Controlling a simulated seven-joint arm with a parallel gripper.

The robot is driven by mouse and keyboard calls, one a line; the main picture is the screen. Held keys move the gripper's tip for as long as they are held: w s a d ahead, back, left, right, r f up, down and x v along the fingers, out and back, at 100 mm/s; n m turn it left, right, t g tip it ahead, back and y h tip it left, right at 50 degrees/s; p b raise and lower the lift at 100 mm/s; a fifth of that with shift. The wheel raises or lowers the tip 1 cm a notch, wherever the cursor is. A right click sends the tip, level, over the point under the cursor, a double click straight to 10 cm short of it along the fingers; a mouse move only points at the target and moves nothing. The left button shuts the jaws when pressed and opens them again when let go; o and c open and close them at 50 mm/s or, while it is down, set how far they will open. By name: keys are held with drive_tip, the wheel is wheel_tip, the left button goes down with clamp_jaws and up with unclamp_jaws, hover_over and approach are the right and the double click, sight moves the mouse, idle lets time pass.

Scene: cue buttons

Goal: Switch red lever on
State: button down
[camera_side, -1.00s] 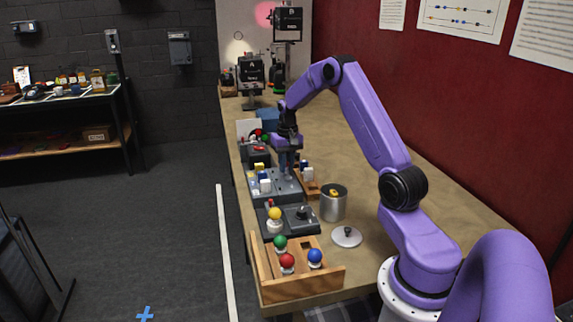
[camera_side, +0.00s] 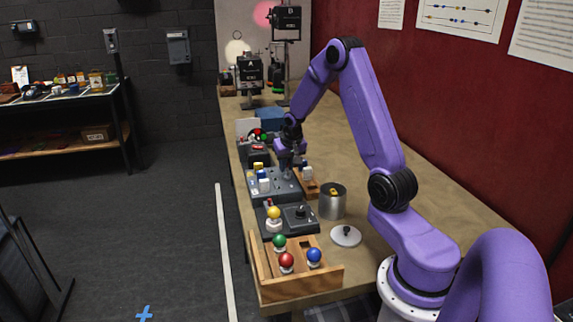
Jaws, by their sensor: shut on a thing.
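My gripper (camera_side: 290,170) is over the right side of a grey panel (camera_side: 287,187) in the side view. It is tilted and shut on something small. The fingers hide that thing, so I cannot make out its colour or whether it is a red lever. Yellow, blue and white pieces (camera_side: 264,185) stand at the left of this panel. A small red piece (camera_side: 268,203) shows near the front grey box (camera_side: 299,214). A red-topped dark box (camera_side: 254,146) stands behind the panel. I cannot tell which red piece is a lever.
A wooden rack (camera_side: 303,281) with green, red and blue balls is at the front. A metal can (camera_side: 332,204) and a white disc (camera_side: 346,237) stand to the right. A white-topped piece (camera_side: 307,172) is close to my gripper. The table's right side is clear.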

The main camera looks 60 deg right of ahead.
drive_tip(key=shift+d, duration=0.1)
drive_tip(key=c, duration=1.1)
unclamp_jaws()
drive_tip(key=shift+r, duration=0.1)
drive_tip(key=v, duration=1.7)
drive_tip(key=shift+r, duration=0.2)
drive_tip(key=shift+s, duration=0.1)
